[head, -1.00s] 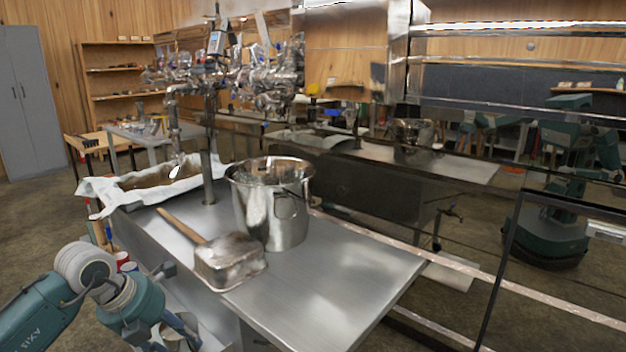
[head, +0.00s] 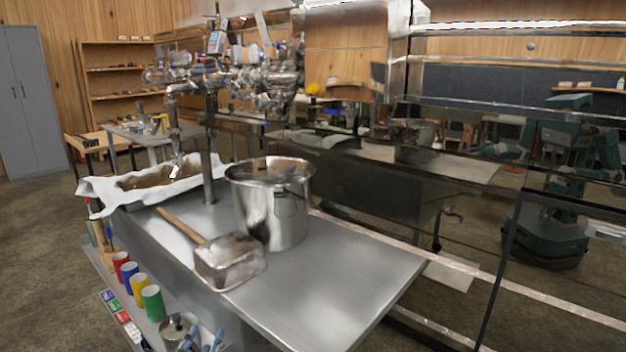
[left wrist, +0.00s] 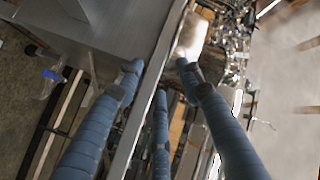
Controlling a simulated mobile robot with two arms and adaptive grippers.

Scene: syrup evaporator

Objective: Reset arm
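My left gripper (head: 203,339) shows only as blue fingertips at the bottom edge of the head view, beside the lower shelf left of the steel table. In the left wrist view my left gripper (left wrist: 160,78) has three blue ribbed fingers spread apart with nothing held between them. The rest of my left arm is out of the head view. My right gripper is in neither view.
A steel table (head: 345,285) bears a large pot (head: 275,215) and a wooden-handled metal scoop (head: 230,262). A cloth-lined trough (head: 100,190) is at its far left. Red, yellow and green cups (head: 152,302) stand on the lower shelf. Floor at left is clear.

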